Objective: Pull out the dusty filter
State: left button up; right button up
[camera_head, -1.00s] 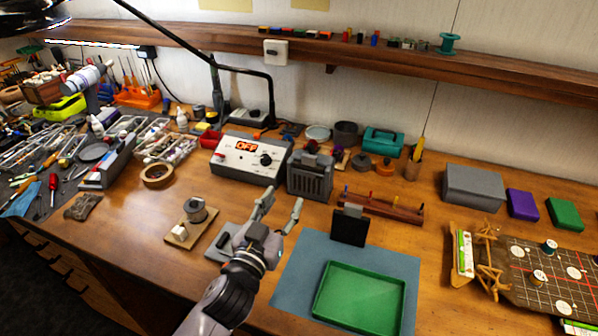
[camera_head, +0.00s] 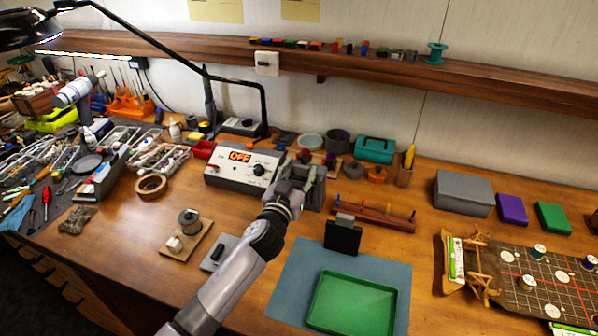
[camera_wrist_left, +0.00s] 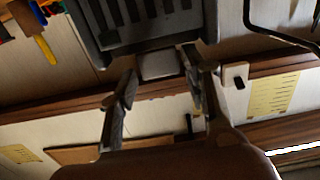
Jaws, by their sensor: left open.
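A grey slatted box (camera_head: 315,191) stands at the back middle of the bench, partly hidden behind my left gripper (camera_head: 299,172). In the left wrist view the slatted box (camera_wrist_left: 150,22) fills the top. A light grey tab (camera_wrist_left: 160,64), which looks like the handle of the dusty filter, sticks out of its edge. My left gripper (camera_wrist_left: 157,88) is open, with one finger on each side of the tab; I cannot tell whether either touches it. The filter's body is hidden. A dark panel with a grey tab (camera_head: 342,236) stands upright by the blue mat.
A control box reading OFF (camera_head: 242,166) is close left of the slatted box. A wooden rack (camera_head: 375,214) with small pegs is to the right. A green tray (camera_head: 352,303) lies on the blue mat (camera_head: 290,280). A shelf (camera_head: 380,78) runs above.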

pick_arm(q)
jog(key=c, duration=0.9)
jog(key=shift+r, duration=0.1)
jog(key=shift+r+p, duration=0.5)
dwell(0.4)
